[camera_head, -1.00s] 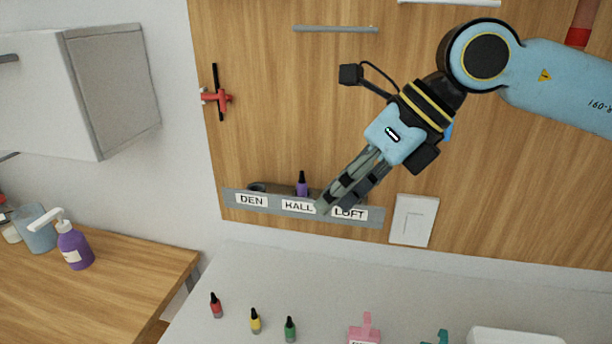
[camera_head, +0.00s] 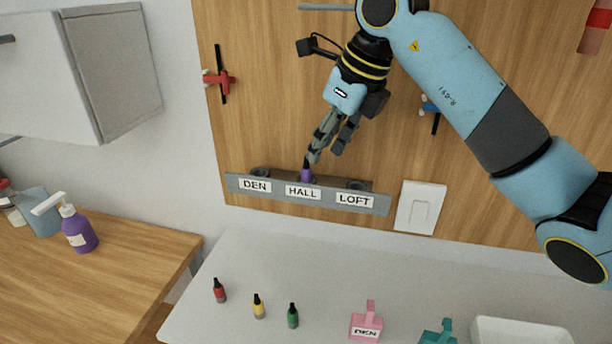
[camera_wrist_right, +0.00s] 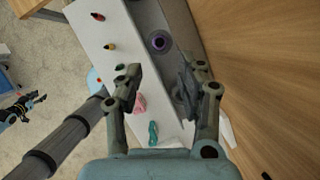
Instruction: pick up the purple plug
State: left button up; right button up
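The purple plug (camera_head: 307,175), with a dark tip, stands upright in the wall rack (camera_head: 370,206) behind the HALL label. My right gripper (camera_head: 325,153) is just above it, slanting down from the upper right, and one finger overlaps the plug's tip in the head view. In the right wrist view the fingers of my right gripper (camera_wrist_right: 162,86) are apart with nothing between them. There the purple plug (camera_wrist_right: 158,42) is seen from above, beyond the fingertips. My left gripper does not show in the head view.
Empty sockets show behind DEN (camera_head: 260,171) and LOFT (camera_head: 356,184). A light switch (camera_head: 420,207) is right of the rack.

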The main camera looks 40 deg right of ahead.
aim_at(306, 161)
jog(key=w+f+b, duration=0.2)
jog(key=w+a+f+b, duration=0.1)
jog(key=f+b, duration=0.1)
jog(key=f, duration=0.1)
jog(key=shift+w+a, duration=0.1)
jog(key=shift+w, duration=0.3)
jog(key=shift+r, duration=0.2)
jog(key=c, duration=0.8)
